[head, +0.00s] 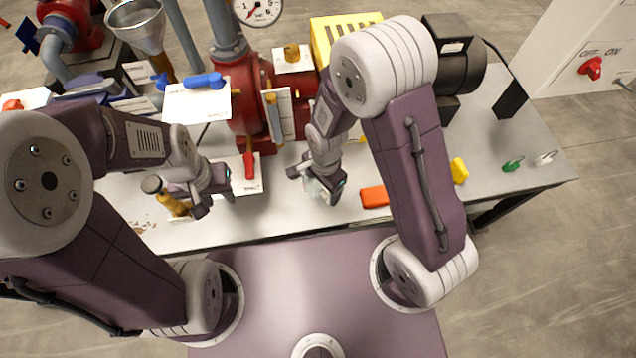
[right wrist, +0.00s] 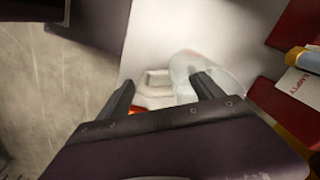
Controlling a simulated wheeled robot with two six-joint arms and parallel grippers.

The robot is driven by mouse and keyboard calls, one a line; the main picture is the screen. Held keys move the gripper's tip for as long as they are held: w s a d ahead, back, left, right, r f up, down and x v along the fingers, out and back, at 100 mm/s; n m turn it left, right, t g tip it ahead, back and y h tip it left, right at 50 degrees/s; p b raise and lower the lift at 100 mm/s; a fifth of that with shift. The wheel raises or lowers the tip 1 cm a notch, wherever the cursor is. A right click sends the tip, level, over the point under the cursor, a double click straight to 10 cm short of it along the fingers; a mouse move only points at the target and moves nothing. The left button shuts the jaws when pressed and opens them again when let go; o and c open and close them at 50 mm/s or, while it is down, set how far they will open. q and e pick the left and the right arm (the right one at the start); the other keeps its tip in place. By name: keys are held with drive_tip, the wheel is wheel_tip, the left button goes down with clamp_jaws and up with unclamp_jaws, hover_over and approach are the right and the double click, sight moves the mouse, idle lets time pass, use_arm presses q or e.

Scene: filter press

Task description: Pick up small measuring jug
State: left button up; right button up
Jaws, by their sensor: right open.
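The small measuring jug is a clear, translucent cup (right wrist: 222,68) with a pale handle (right wrist: 158,82). In the right wrist view the handle lies between the fingers of my right gripper (right wrist: 163,90), and the right-hand finger overlaps the cup. I cannot tell whether they touch. In the head view the jug (head: 318,188) is mostly hidden by my right gripper (head: 314,188), which is open just above the table. My left gripper (head: 215,204) has its fingers apart, beside a brass-coloured cylinder (head: 172,201) at the left.
The grey table (head: 420,200) carries a red pump (head: 245,105). An orange block (head: 374,196) lies right of the jug, with a yellow piece (head: 459,170) further right. The table's front edge is close.

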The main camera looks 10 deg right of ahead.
sight(324, 197)
drive_tip(key=shift+d+f, duration=0.1)
drive_tip(key=shift+f, duration=0.2)
wheel_tip(324, 197, down, 5)
drive_tip(key=shift+s+d+r+b, duration=0.1)
drive_tip(key=shift+d+r+b, duration=0.1)
drive_tip(key=shift+b, duration=0.75)
drive_tip(key=c, duration=0.3)
clamp_jaws()
